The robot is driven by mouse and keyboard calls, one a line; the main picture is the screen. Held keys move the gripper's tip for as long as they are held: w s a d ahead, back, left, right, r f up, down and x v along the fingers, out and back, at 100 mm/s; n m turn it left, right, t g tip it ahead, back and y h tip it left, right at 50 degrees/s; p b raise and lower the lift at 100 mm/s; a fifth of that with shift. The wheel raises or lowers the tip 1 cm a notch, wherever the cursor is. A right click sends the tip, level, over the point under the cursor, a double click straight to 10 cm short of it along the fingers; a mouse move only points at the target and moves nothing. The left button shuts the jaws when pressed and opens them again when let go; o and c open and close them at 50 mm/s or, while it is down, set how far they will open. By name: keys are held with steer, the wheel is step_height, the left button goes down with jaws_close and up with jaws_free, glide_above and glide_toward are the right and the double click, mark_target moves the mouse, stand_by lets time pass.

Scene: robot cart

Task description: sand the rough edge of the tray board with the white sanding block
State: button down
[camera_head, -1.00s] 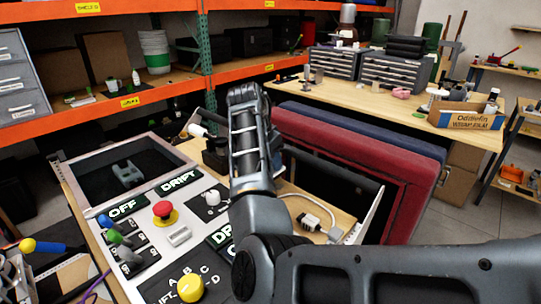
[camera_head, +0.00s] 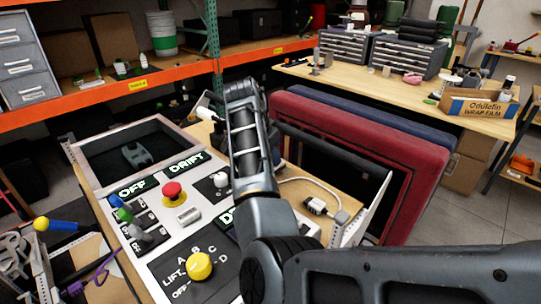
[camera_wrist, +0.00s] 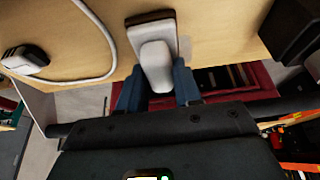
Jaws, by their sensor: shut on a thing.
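The white sanding block (camera_wrist: 155,55) shows in the wrist view, with a brown strip at its far end. My gripper (camera_wrist: 157,72) has its two blue fingers on either side of the block and is shut on it. The block is at the edge of the light wooden tray board (camera_wrist: 225,28) and overlaps it in the picture; I cannot tell whether they touch. In the head view the board (camera_head: 295,195) shows beside my arm, which hides the fingers and the block. The roughness of the edge is too small to make out.
A white cable (camera_wrist: 108,40) and dark-and-white plug (camera_wrist: 25,58) lie on the board. The control panel (camera_head: 160,228), with a red button and yellow knob, is left of my arm. Red and blue padded panels (camera_head: 370,145) stand beyond. A workbench (camera_head: 400,88) is behind.

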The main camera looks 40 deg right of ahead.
steer(key=shift+d+f, duration=0.1)
steer(key=shift+d, duration=0.05)
steer(key=shift+d+f, duration=0.25)
steer(key=shift+d, duration=0.2)
steer(key=shift+d+f, duration=0.2)
steer(key=shift+d, duration=1)
steer(key=shift+a+p, duration=0.35)
steer(key=shift+a, duration=1.05)
steer(key=shift+a+f, duration=0.15)
steer(key=shift+a, duration=0.25)
